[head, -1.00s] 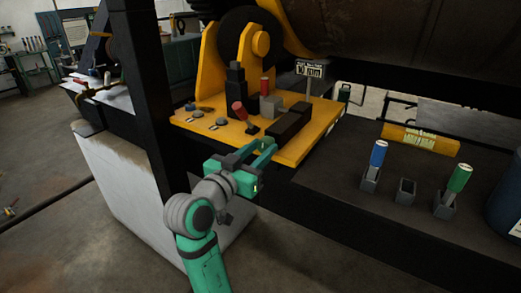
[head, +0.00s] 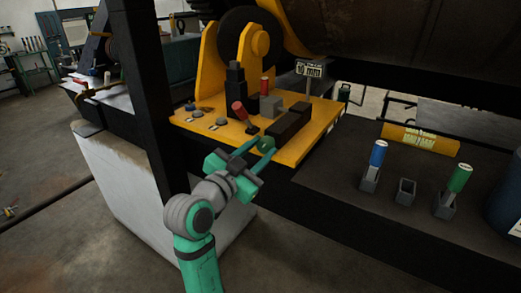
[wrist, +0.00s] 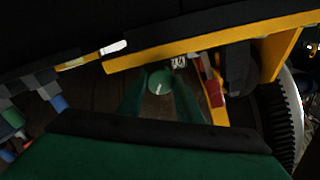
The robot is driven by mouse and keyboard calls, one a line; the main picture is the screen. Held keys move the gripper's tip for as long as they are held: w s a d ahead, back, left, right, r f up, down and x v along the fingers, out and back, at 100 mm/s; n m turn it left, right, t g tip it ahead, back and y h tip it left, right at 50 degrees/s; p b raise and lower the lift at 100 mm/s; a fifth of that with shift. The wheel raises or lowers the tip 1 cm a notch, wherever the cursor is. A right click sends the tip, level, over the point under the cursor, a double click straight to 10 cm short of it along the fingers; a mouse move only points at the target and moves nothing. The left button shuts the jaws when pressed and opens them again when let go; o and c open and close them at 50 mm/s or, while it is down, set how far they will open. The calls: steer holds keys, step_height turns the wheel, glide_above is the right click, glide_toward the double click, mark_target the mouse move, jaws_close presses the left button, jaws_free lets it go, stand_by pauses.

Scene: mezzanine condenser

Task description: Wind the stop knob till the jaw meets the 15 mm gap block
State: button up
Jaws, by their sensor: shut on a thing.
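The round green stop knob (head: 266,144) sits at the front edge of the yellow plate, at the near end of a black bar-like slide (head: 290,124). My gripper (head: 262,146) is shut on the knob. In the wrist view the knob (wrist: 160,82) lies between my two green fingers, with a pale mark on its face. A grey block (head: 270,106) stands on the plate beside the black slide and may be the gap block. I cannot tell whether the jaw touches it. A small sign (head: 309,69) behind carries a mm reading that is hard to read.
The yellow plate (head: 312,142) also bears a red-ended handle (head: 239,110), a red cylinder (head: 265,85) and small buttons. A dark bench to the right holds blue (head: 377,154) and green (head: 459,178) handled tools in holders. A black post (head: 145,100) stands left of my arm.

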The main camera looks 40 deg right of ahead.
steer(key=o, duration=1)
steer(key=shift+o, duration=0.2)
steer(key=v, duration=1)
steer(key=shift+a, duration=0.4)
steer(key=shift+s, duration=0.1)
